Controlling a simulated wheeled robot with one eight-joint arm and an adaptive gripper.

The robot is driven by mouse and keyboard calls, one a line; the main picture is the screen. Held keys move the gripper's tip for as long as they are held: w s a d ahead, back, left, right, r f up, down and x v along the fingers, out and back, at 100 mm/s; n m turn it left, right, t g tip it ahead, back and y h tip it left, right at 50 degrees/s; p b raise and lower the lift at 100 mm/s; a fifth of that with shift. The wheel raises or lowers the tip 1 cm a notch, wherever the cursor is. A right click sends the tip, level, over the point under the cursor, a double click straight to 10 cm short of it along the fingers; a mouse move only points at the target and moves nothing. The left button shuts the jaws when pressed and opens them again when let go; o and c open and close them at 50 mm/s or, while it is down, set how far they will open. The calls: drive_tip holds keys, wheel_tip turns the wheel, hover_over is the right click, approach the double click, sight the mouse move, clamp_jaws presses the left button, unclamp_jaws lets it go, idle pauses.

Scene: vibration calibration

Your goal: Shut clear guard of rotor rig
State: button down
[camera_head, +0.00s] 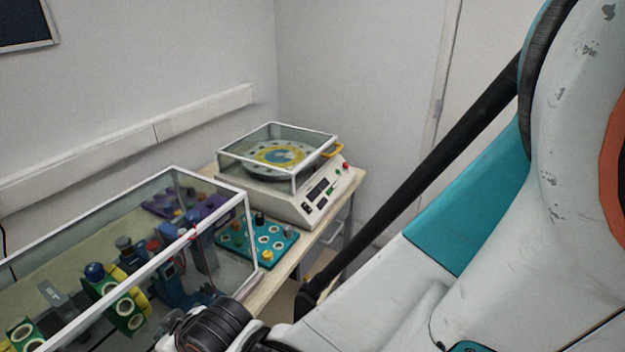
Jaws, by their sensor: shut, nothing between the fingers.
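The rotor rig (312,206) stands on the bench at the back, a cream box with a sloped control panel. Its clear guard (293,172) has a white frame and lies over a yellow and blue-grey disc (281,156). The guard looks about level; I cannot tell whether its lower edge is fully seated. A yellow handle (333,152) sits at the guard's right side. My gripper (174,333) shows only in part at the bottom edge, well in front of the rig and apart from the guard. It is shut and empty; its fingertips are hard to make out.
A large clear case with a white frame (214,179) fills the left front, with several coloured parts inside. A teal board (283,241) with knobs lies between case and rig. A wall rail (130,140) runs behind. My arm covers the right side.

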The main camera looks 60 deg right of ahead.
wheel_tip(320, 180, down, 10)
drive_tip(key=b, duration=0.8)
drive_tip(key=shift+s+d+f, duration=0.1)
